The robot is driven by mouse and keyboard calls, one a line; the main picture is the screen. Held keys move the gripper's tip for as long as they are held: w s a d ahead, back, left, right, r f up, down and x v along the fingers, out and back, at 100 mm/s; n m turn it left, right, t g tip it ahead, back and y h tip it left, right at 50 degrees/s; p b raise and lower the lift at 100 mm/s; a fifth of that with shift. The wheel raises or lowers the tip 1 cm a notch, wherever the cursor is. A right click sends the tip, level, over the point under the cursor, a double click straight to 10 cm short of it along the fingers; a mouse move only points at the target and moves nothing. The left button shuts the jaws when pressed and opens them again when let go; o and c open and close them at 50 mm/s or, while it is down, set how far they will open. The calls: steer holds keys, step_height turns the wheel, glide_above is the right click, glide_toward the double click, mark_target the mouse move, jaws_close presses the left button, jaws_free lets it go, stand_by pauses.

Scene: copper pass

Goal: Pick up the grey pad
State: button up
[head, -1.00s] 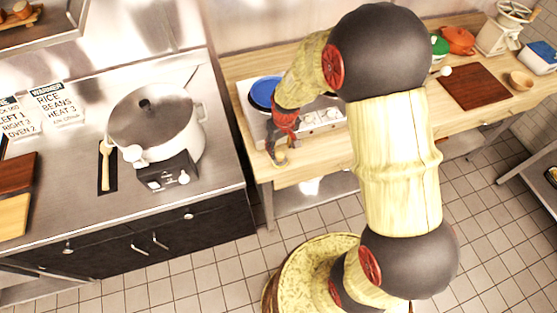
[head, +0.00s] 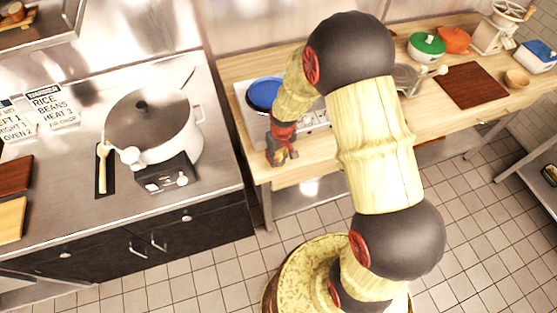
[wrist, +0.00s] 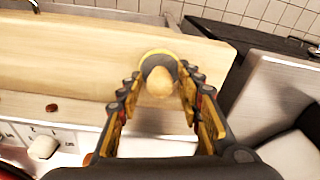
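In the wrist view a round grey piece with a yellow rim (wrist: 147,66), perhaps the grey pad, lies at the near edge of the wooden worktop. A tan rounded lump (wrist: 160,83) covers its middle. My gripper (wrist: 160,92) is open, with one finger on each side of this piece. I cannot tell whether the fingertips touch it. In the head view my gripper (head: 280,154) is over the front left edge of the worktop, and the piece cannot be made out there.
A white hob with a blue pan (head: 263,94) stands just behind my gripper. The steel counter (head: 225,165) with a large lidded pot (head: 150,115) is to the left. A green-lidded pot (head: 427,45) and a brown board (head: 472,85) are farther right.

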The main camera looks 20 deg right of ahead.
mark_target(279, 155)
steer(key=shift+s, duration=0.1)
jaws_close()
steer(key=shift+f, duration=0.1)
stand_by(0.3)
steer(key=shift+r, duration=0.6)
step_height(279, 155, up, 3)
steer(key=shift+f, duration=0.2)
steer(key=s+d+r, duration=0.4)
steer(key=s+r, duration=0.5)
steer(key=s, duration=0.4)
steer(key=shift+d+r+p, duration=0.15)
steer(key=shift+r+p, duration=0.05)
steer(key=shift+p, duration=0.25)
steer(key=shift+s, duration=0.1)
